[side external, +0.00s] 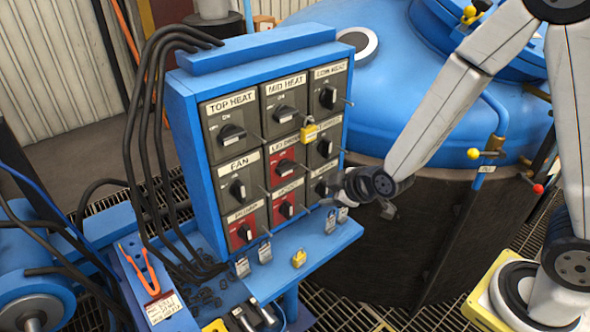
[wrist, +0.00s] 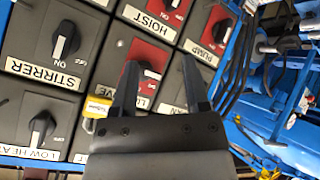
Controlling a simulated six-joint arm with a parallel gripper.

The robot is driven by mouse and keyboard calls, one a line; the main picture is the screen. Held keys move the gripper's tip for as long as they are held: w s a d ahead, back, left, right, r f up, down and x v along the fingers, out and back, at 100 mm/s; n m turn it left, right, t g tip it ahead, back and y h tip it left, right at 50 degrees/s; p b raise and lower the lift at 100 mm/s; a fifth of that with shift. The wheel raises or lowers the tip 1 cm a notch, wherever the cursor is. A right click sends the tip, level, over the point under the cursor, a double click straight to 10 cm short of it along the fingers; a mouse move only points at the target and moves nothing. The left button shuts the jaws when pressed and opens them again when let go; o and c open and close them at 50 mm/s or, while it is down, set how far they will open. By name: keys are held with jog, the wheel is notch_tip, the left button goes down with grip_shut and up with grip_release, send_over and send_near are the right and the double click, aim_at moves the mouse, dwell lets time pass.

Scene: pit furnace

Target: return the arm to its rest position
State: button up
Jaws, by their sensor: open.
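My gripper (side external: 338,194) is in front of the lower right of the blue switch panel (side external: 185,150), its fingers pointing at the panel face. In the wrist view my gripper (wrist: 160,68) is open and empty. Its two dark fingers are spread in front of a red switch plate (wrist: 148,55), whose knob shows between them. Whether they touch the panel cannot be told. A yellow padlock (side external: 309,131) hangs on the panel beside the red lid-drive switch (side external: 283,165); it also shows left of the fingers in the wrist view (wrist: 97,107).
Padlocks, one yellow (side external: 299,258) and several grey, are at the shelf (side external: 325,241) below the panel. Orange-handled tool (side external: 139,262) lies at left. The blue furnace (side external: 400,110) stands behind my arm. Black cables (side external: 150,110) hang left of the panel. Thin pins stick out beside the switches.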

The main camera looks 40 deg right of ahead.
jog(key=s+d+r+m+g, duration=0.1)
jog(key=s+d+m+g, duration=0.1)
jog(key=s, duration=0.4)
jog(key=s+d+r+m+g, duration=0.1)
jog(key=s+d+m+g, duration=0.2)
jog(key=s+m+g, duration=0.2)
jog(key=shift+s+r+m+h, duration=0.3)
jog(key=shift+s+r+m, duration=0.05)
jog(key=shift+s+m, duration=0.2)
jog(key=shift+d, duration=0.1)
